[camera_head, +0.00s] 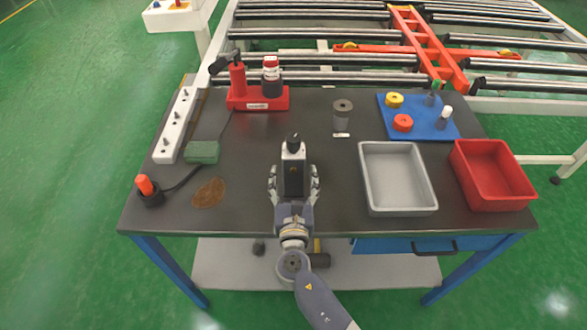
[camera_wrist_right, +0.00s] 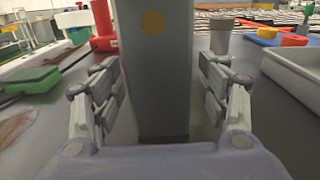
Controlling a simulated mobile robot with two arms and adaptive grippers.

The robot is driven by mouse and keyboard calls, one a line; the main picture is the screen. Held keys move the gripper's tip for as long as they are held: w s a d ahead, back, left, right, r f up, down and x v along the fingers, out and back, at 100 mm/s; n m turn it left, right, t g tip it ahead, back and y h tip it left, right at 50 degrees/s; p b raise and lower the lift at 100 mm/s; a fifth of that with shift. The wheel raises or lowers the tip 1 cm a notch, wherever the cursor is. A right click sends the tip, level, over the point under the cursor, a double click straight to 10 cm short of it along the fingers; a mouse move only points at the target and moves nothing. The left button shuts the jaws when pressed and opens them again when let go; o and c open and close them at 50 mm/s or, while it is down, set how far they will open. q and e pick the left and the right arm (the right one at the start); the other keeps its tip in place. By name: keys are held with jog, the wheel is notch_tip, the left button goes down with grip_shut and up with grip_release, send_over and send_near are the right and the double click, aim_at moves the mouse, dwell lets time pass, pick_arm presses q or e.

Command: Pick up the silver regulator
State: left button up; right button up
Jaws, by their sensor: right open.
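The silver regulator (camera_head: 293,170) appears to be the tall grey block with a black knob on top, upright on the dark table. In the right wrist view the silver regulator (camera_wrist_right: 157,70) fills the middle, with a yellow dot on its near face. My right gripper (camera_head: 294,186) is open, with one finger on each side of the block. The fingers show again in the wrist view (camera_wrist_right: 160,92), with gaps to the block on both sides. The block's base is partly hidden by my wrist. My left gripper is not in view.
A grey cylinder (camera_head: 343,118) stands behind to the right. A grey tray (camera_head: 365,180) and a red bin (camera_head: 465,175) are at the right, a blue board (camera_head: 420,129) behind them. A red holder (camera_head: 243,104), green block (camera_head: 202,152) and white strip (camera_head: 175,125) are left.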

aim_at(294, 175)
jog(key=shift+w, duration=0.25)
jog(key=c, duration=1.6)
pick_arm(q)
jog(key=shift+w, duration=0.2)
pick_arm(e)
jog(key=shift+r, duration=0.15)
grip_shut()
jog(key=shift+w+r, duration=0.1)
jog(key=shift+r, duration=0.7)
notch_tip(294, 175, up, 2)
jog(key=shift+r+p, duration=0.1)
jog(key=shift+p, duration=0.4)
pick_arm(q)
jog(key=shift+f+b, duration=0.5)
jog(key=shift+b, duration=0.55)
pick_arm(e)
jog(key=s+r, duration=0.1)
jog(key=s, duration=1.5)
jog(key=shift+r, duration=0.1)
